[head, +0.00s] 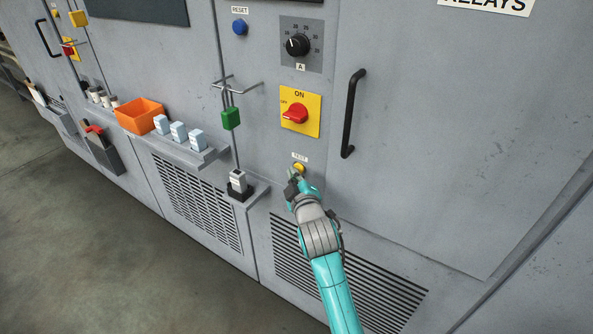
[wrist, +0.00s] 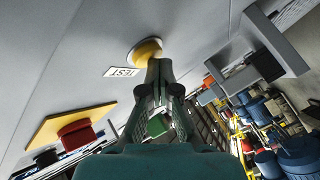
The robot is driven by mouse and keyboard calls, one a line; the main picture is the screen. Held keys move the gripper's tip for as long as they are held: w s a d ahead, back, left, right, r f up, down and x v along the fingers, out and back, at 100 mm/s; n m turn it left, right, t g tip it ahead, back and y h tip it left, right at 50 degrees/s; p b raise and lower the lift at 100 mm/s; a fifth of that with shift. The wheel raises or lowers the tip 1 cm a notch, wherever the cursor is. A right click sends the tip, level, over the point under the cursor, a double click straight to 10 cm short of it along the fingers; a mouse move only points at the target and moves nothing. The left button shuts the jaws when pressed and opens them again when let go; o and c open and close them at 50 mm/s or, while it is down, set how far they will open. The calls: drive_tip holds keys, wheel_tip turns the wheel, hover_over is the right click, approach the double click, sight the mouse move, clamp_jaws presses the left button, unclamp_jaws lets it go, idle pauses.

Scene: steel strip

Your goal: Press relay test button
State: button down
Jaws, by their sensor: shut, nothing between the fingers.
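The relay test button (head: 299,168) is a small round yellow button below a white TEST label (head: 300,156) on the grey cabinet front. In the wrist view the yellow button (wrist: 146,51) sits right at the fingertips, beside the label (wrist: 121,72). My gripper (head: 294,177) is shut and empty, with its tips at the lower edge of the button. The tips cover part of the button in both views. They look to be touching it or very close; I cannot tell whether it is pushed in.
Above the button is a red rotary switch (head: 295,113) on a yellow plate. A black door handle (head: 352,113) stands out to the right. A green tag (head: 231,118) hangs from a hook at left. Ledges hold an orange bin (head: 139,116) and a grey relay (head: 238,181) in a dark socket.

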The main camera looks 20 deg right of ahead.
drive_tip(key=shift+s+a, duration=0.55)
drive_tip(key=shift+a, duration=0.2)
drive_tip(key=shift+a, duration=0.1)
drive_tip(key=shift+s+a, duration=0.75)
drive_tip(key=shift+a, duration=0.25)
drive_tip(key=shift+s+a, duration=0.7)
drive_tip(key=shift+a, duration=0.25)
drive_tip(key=s+f+m+y, duration=0.1)
drive_tip(key=s+f, duration=0.4)
drive_tip(key=s, duration=0.3)
drive_tip(key=s+f+m+g, duration=0.1)
drive_tip(key=s+f, duration=0.5)
drive_tip(key=s, duration=0.3)
drive_tip(key=s+f+m+y, duration=0.1)
drive_tip(key=s+f, duration=0.4)
drive_tip(key=s, duration=0.3)
drive_tip(key=s+r+m, duration=0.2)
drive_tip(key=s, duration=1.1)
drive_tip(key=s+d+r+m+g, duration=0.1)
drive_tip(key=s+r+m, duration=0.1)
drive_tip(key=s, duration=1.2)
drive_tip(key=shift+d+r+m, duration=0.2)
drive_tip(key=shift+m, duration=0.4)
